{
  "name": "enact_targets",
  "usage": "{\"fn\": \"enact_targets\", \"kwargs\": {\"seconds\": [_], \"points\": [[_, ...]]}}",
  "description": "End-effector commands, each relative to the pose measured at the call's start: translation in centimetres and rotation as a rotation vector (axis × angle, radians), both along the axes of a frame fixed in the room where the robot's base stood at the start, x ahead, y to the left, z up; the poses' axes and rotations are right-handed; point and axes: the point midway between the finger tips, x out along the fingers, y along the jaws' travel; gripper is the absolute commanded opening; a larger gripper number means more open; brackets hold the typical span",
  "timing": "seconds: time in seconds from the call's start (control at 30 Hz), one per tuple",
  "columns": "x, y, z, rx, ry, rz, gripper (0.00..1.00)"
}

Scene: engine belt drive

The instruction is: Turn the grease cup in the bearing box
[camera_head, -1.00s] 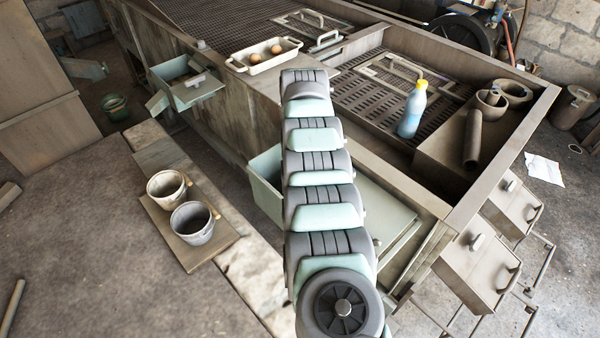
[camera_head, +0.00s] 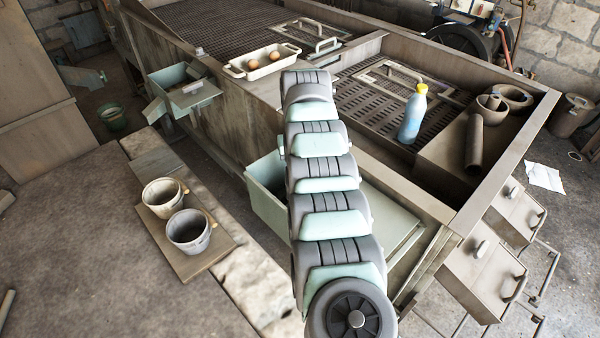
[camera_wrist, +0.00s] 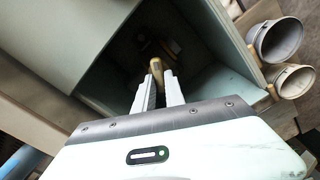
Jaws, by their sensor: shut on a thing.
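The bearing box (camera_wrist: 125,76) is a pale green open box with a dark inside. It also shows in the head view (camera_head: 268,205), left of my arm. In the wrist view, the grease cup (camera_wrist: 156,66) looks like a small brass-coloured upright piece inside the box. My gripper (camera_wrist: 159,79) reaches into the box with its two light fingers shut on the grease cup. Dark brass fittings show behind it, too dim to make out. In the head view my arm hides the gripper and the cup.
Two buckets (camera_head: 188,231) stand on a board left of the box. A tray with eggs (camera_head: 265,62) sits on the ledge beyond it. A blue-white bottle (camera_head: 412,113) stands on the grating at the right. The box walls stand close around the fingers.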

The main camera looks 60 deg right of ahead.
Motion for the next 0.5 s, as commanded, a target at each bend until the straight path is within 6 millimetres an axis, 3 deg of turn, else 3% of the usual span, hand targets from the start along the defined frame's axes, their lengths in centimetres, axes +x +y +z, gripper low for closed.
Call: {"fn": "enact_targets", "kwargs": {"seconds": [0.5], "points": [[-0.32, -0.13, 0.12, 0.001, 0.0, -0.49, 0.0]]}}
